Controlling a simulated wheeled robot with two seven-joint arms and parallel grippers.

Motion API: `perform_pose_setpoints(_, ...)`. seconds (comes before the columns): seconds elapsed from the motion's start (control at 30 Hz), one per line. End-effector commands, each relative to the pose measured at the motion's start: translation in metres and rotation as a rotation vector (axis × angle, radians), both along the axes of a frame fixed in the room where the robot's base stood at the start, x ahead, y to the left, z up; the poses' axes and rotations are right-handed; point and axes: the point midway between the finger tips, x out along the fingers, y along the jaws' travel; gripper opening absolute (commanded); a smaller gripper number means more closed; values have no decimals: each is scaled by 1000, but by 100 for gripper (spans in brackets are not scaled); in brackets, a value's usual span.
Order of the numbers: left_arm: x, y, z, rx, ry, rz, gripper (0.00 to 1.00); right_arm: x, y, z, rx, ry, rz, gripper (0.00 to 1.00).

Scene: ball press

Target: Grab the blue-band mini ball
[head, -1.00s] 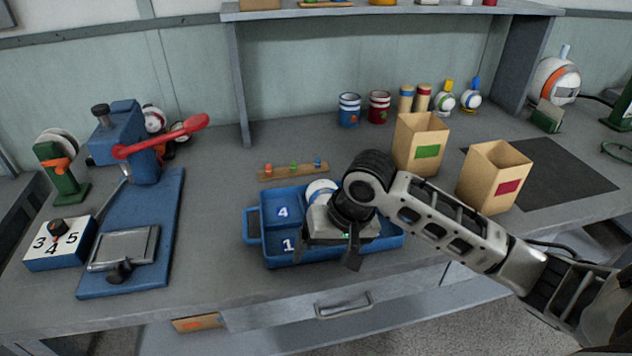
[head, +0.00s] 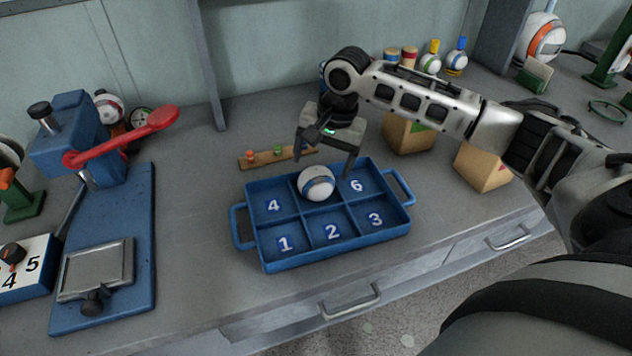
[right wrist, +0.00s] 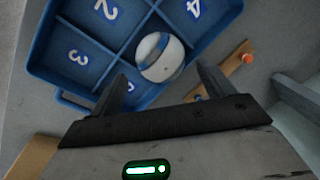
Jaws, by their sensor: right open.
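A small white ball with a blue band (head: 317,183) sits in the back middle compartment of the blue numbered tray (head: 332,261), between 4 and 6. It also shows in the right wrist view (right wrist: 160,57), ahead of the fingers and roughly centred between them. My right gripper (head: 324,162) is open and empty, above the tray's back edge and just behind the ball, apart from it. Its two fingers show in the right wrist view (right wrist: 161,78). My left gripper is not in view.
A wooden strip with coloured pegs (head: 262,158) lies behind the tray. Two cardboard boxes, one here (head: 482,168), stand to the right. A blue press with a red lever (head: 140,135) stands at the left. Bare table lies between press and tray.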

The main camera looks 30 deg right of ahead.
Motion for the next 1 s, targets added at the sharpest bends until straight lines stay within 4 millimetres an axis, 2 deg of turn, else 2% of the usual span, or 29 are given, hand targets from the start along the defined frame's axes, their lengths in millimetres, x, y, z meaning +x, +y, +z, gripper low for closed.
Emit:
perform_pose_setpoints(0.17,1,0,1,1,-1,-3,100,1,2,-11,0,0,1,81)
perform_pose_setpoints(0.5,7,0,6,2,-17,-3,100,6,8,-55,-1,-1,1,81)
perform_pose_setpoints(0.77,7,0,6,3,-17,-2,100,7,8,-59,-1,-2,3,81)
perform_pose_setpoints(0.8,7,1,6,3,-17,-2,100,6,8,-59,-1,-2,3,75)
perform_pose_setpoints(0.9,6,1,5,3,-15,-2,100,6,8,-59,-1,-2,2,49)
perform_pose_setpoints(1.0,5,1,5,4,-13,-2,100,7,8,-58,-1,-2,2,49)
